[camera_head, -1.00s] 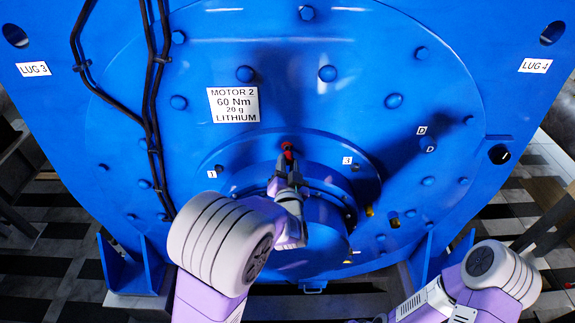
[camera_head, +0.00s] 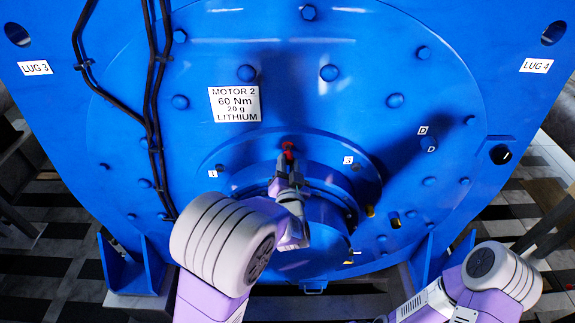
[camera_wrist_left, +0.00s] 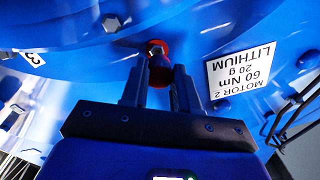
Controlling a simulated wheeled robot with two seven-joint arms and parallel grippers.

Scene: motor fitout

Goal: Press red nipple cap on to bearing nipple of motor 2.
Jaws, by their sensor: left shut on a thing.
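Motor 2 (camera_head: 330,110) is a large blue housing that fills the head view, with a white label (camera_head: 234,104) reading MOTOR 2, 60 Nm, 20 g, LITHIUM. My left gripper (camera_head: 288,166) is at the bearing cover, below and right of the label. It is shut on the red nipple cap (camera_head: 288,148), which also shows between the fingertips in the left wrist view (camera_wrist_left: 161,73). A metallic nipple (camera_wrist_left: 155,47) with red around it lies just beyond the cap. I cannot tell whether the cap is seated on it. My right gripper is out of view; only its arm shows at lower right.
Black cables (camera_head: 153,110) run down the housing left of the label. Bolt heads stud the face, and a round shaft cover (camera_head: 325,235) juts out below the left gripper. A small tag 3 (camera_head: 348,160) sits right of the cap.

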